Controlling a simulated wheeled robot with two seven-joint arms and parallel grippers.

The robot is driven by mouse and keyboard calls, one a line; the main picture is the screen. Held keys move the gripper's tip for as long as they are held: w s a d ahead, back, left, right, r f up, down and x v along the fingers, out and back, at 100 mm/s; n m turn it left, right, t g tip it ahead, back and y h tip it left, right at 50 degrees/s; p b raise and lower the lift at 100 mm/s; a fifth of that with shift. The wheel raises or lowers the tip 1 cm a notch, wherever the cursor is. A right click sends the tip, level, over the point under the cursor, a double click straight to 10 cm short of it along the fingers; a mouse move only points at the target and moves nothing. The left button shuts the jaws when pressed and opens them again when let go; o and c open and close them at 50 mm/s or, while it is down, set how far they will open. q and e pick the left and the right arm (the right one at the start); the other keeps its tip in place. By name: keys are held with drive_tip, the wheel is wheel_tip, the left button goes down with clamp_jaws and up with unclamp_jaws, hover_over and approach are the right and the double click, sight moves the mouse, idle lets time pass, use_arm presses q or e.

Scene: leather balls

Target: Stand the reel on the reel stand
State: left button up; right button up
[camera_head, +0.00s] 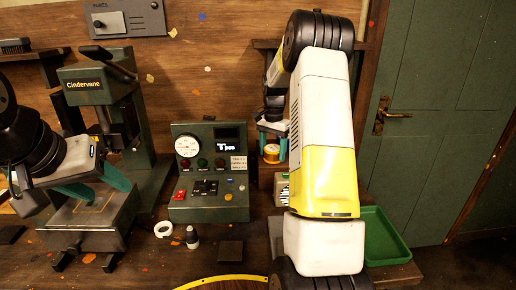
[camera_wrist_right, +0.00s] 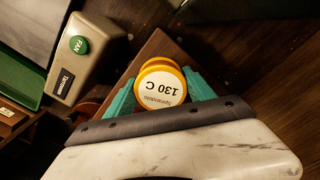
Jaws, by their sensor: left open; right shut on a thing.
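A yellow reel (camera_head: 271,153) with a white "130 C" label is between the teal fingers of my right gripper (camera_head: 272,150), at the back, right of the control box. In the right wrist view the reel (camera_wrist_right: 160,84) sits between both fingertips of the right gripper (camera_wrist_right: 161,92), which is shut on it. A brown wooden surface (camera_wrist_right: 152,48) lies behind the reel there; I cannot tell whether they touch or whether this is the reel stand. My left gripper (camera_head: 95,186) is open and empty by the green press at the left.
A green control box (camera_head: 208,180) with a gauge stands mid-bench. A white ring (camera_head: 163,229), a small bottle (camera_head: 192,237) and a dark block (camera_head: 230,252) lie before it. A green tray (camera_head: 385,240) is at the right. A box with a green FAN button (camera_wrist_right: 80,45) stands near the reel.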

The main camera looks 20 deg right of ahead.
sight(273, 149)
drive_tip(key=shift+f, duration=0.1)
drive_tip(key=o, duration=1.2)
drive_tip(key=shift+o, duration=0.2)
wheel_tip(273, 149, up, 12)
drive_tip(key=s+a+r+n+t, duration=0.1)
drive_tip(key=s+a+r+n, duration=0.1)
drive_tip(key=s+a+r, duration=0.3)
drive_tip(key=s+a+n+t+y, duration=0.1)
drive_tip(key=s+a+n, duration=0.3)
drive_tip(key=s, duration=0.9)
drive_tip(key=s+a+n+t+y, duration=0.1)
drive_tip(key=s+a+n+t, duration=0.3)
drive_tip(key=s, duration=0.9)
drive_tip(key=a+n, duration=0.1)
drive_tip(key=a, duration=0.2)
drive_tip(key=shift+r, duration=0.25)
